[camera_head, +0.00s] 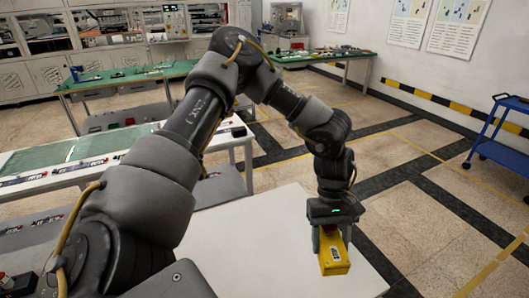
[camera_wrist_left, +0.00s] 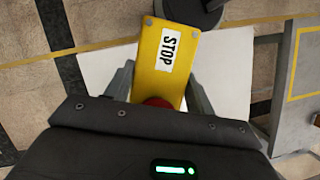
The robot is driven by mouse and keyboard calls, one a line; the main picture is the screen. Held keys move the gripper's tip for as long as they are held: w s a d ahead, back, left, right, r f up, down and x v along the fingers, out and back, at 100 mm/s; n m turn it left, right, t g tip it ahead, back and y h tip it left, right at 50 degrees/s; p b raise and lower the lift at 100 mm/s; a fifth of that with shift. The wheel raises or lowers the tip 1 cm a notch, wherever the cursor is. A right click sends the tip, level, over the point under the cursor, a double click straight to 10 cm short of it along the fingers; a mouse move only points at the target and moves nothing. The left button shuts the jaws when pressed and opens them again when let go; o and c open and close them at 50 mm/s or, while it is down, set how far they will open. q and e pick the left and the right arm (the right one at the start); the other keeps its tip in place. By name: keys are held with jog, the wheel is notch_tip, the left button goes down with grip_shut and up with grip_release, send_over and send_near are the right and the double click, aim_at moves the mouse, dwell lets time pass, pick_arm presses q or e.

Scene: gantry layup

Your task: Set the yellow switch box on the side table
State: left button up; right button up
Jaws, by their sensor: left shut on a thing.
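The yellow switch box (camera_head: 334,258) hangs from my left gripper (camera_head: 330,232), over the right part of a white table top (camera_head: 255,240). In the left wrist view the yellow switch box (camera_wrist_left: 170,45) shows a white STOP label and part of a red button. My left gripper (camera_wrist_left: 160,95) is shut on it, with one finger on each side. The white table top (camera_wrist_left: 100,75) shows behind the box there. The height of the box above the table is hard to tell. My right gripper is not in view.
The visible white table top is bare. A long table with a green mat (camera_head: 85,150) and small parts stands at the left. Green benches (camera_head: 130,75) are farther back. A blue cart (camera_head: 500,140) stands at the right, with open floor between.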

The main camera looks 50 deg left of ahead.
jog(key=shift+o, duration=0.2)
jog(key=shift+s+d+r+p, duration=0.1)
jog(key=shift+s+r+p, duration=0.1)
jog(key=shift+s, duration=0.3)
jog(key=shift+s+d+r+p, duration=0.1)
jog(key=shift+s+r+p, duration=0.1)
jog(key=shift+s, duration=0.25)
pick_arm(q)
jog(key=s+d+f+n+t+h+p, duration=0.1)
jog(key=s+d+f+n+t+p, duration=0.15)
jog(key=s+d+f+n, duration=0.75)
jog(key=s+a+f+n+t+y, duration=0.1)
jog(key=s+a+n, duration=0.1)
jog(key=a+n, duration=0.2)
jog(key=s+a+f+n+t+y, duration=0.1)
jog(key=s+a+f+n+t, duration=0.1)
jog(key=a, duration=0.7)
jog(key=s+a+f+n+t+y+p, duration=0.1)
jog(key=s+a+n, duration=0.2)
jog(key=a+n, duration=0.3)
jog(key=shift+s+a+f, duration=0.35)
jog(key=shift+f, duration=0.05)
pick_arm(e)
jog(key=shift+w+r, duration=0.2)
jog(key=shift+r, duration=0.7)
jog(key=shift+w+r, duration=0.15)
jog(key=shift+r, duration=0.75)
pick_arm(q)
jog(key=shift+t, duration=0.25)
